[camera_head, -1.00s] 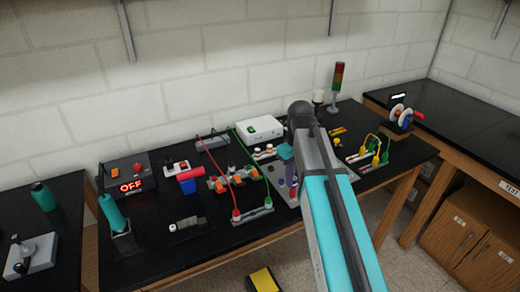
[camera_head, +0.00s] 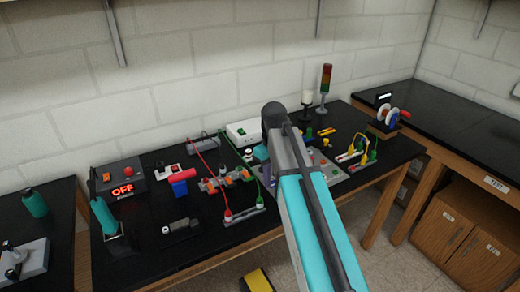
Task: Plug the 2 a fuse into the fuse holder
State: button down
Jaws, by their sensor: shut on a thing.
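My arm (camera_head: 312,205), turquoise and grey, reaches from the bottom right up over the bench. Its dark rounded joint (camera_head: 275,115) is at the top. My gripper is hidden behind the arm, so its fingers and anything between them do not show. I cannot pick out the 2 A fuse in this view. I cannot tell the fuse holder for sure among the small parts. A grey panel (camera_head: 333,172) with small fittings lies partly hidden under the arm.
On the black bench are an OFF display box (camera_head: 120,182), a red-and-blue part (camera_head: 181,179), orange blocks with red and green leads (camera_head: 228,178), a white box (camera_head: 243,133), a signal tower (camera_head: 325,85) and a spool stand (camera_head: 385,125). Bare bench shows at the front left.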

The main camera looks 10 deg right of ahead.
jog(key=w+n+p, duration=0.6)
jog(key=w+n, duration=0.9)
jog(key=w, duration=0.2)
jog(key=shift+w+n, duration=0.15)
jog(key=shift+n, duration=0.15)
jog(key=shift+f+b, duration=1.25)
jog(key=shift+f, duration=1.55)
jog(key=shift+w, duration=0.15)
dwell(0.4)
jog(key=shift+f, duration=0.5)
dwell(0.5)
